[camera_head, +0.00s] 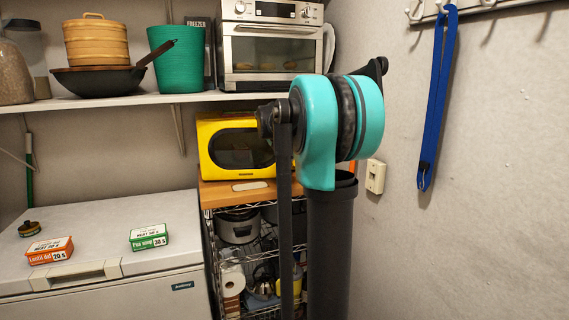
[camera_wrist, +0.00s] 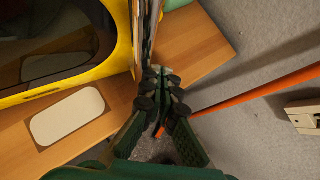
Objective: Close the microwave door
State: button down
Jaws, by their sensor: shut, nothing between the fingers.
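The yellow microwave (camera_head: 208,140) stands on a wooden board on top of a wire rack. Its dark-windowed front faces me, and my arm covers its right part. In the wrist view the microwave's yellow window frame (camera_wrist: 126,62) fills the left side, with thin upright edges to its right. I cannot tell how far the door stands from the body. My gripper (camera_wrist: 162,78) is shut and empty, with its fingertips just beside the lower end of those edges. I cannot tell whether they touch. The gripper is hidden in the head view.
The wooden board (camera_head: 215,197) has a pale plate (camera_wrist: 68,116) set on it. An orange rod (camera_wrist: 255,87) runs beside my gripper. A wall switch (camera_head: 375,177) is close on the right. A shelf (camera_head: 120,101) with a toaster oven (camera_head: 268,45) is above; a white freezer (camera_head: 110,225) is left.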

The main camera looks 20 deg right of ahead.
jog(key=w+d, duration=0.2)
jog(key=w, duration=0.5)
jog(key=shift+w+d, duration=0.15)
jog(key=shift+w, duration=0.15)
jog(key=shift+s, duration=0.1)
